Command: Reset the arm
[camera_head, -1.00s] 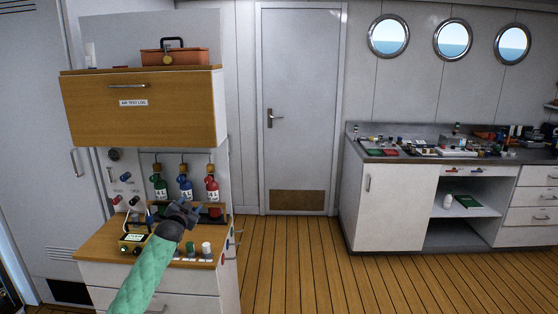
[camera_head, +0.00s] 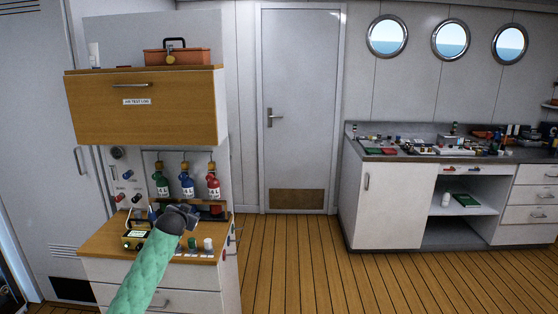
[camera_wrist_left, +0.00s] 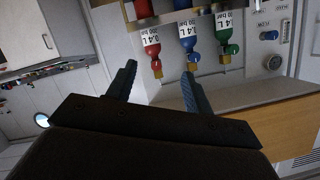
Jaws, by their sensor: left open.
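My left arm in a green sleeve comes in from the bottom of the head view. Its gripper (camera_head: 180,216) is over the front of the fill panel's wooden counter (camera_head: 106,240). In the left wrist view the two fingers of this gripper (camera_wrist_left: 159,82) are apart, with nothing between them. Beyond the fingertips are a red cylinder (camera_wrist_left: 150,40), a blue cylinder (camera_wrist_left: 188,30) and a green cylinder (camera_wrist_left: 224,32), which appear upside down there. In the head view the green (camera_head: 161,184), blue (camera_head: 187,184) and red (camera_head: 213,185) cylinders hang upright in a row. My right gripper is out of view.
A yellow-black meter (camera_head: 134,238) and small capped items (camera_head: 207,244) are on the counter near my gripper. A wooden flap cabinet (camera_head: 145,112) overhangs the panel, with an orange toolbox (camera_head: 177,57) on top. A cluttered bench (camera_head: 395,158) stands right; the floor between is clear.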

